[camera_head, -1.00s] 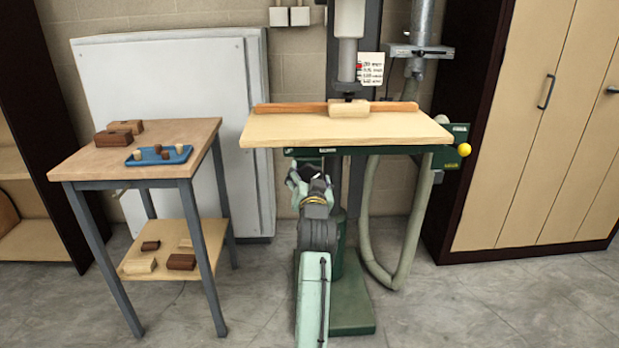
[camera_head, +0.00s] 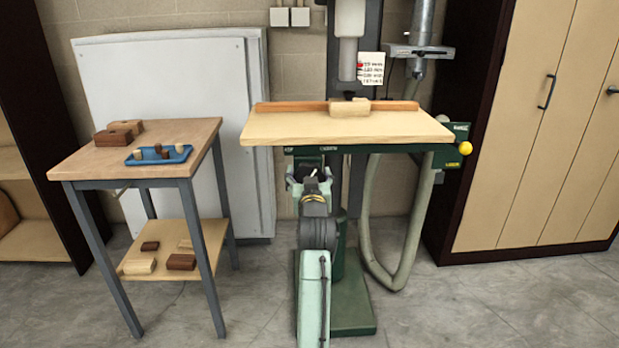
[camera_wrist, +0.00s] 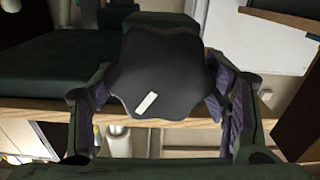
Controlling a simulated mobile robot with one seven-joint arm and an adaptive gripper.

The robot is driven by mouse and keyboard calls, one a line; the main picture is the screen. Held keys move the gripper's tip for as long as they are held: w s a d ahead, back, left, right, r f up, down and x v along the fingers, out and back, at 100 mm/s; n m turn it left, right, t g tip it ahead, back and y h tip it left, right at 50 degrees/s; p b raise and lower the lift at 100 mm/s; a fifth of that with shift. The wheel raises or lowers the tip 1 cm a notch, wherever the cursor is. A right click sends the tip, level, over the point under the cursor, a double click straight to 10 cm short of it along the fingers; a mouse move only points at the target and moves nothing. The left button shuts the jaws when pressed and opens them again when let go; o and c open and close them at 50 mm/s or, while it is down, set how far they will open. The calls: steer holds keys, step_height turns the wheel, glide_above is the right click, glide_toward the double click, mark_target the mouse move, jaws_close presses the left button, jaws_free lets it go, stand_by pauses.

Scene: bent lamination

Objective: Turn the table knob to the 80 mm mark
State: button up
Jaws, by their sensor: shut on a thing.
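The table knob (camera_wrist: 165,72) is a black lobed knob with a short white mark (camera_wrist: 147,103) on its face; it fills the middle of the wrist view. My gripper (camera_wrist: 162,105) has one finger on each side of the knob and is shut on it.
A wooden fence and a light block (camera_head: 349,107) lie on the drill table. A yellow ball handle (camera_head: 465,148) sticks out at its right. A side table (camera_head: 85,160) with a blue tray (camera_head: 176,160) stands at the left. A grey hose (camera_head: 372,240) hangs beside the column.

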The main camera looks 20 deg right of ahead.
steer(key=shift+f+n, duration=0.25)
steer(key=shift+n, duration=0.65)
steer(key=shift+f, duration=0.15)
steer(key=o, duration=1.2)
steer(key=shift+a+r, duration=0.1)
steer(key=shift+r, duration=0.1)
steer(key=shift+c, duration=0.2)
steer(key=v, duration=1.2)
steer(key=shift+r, duration=0.1)
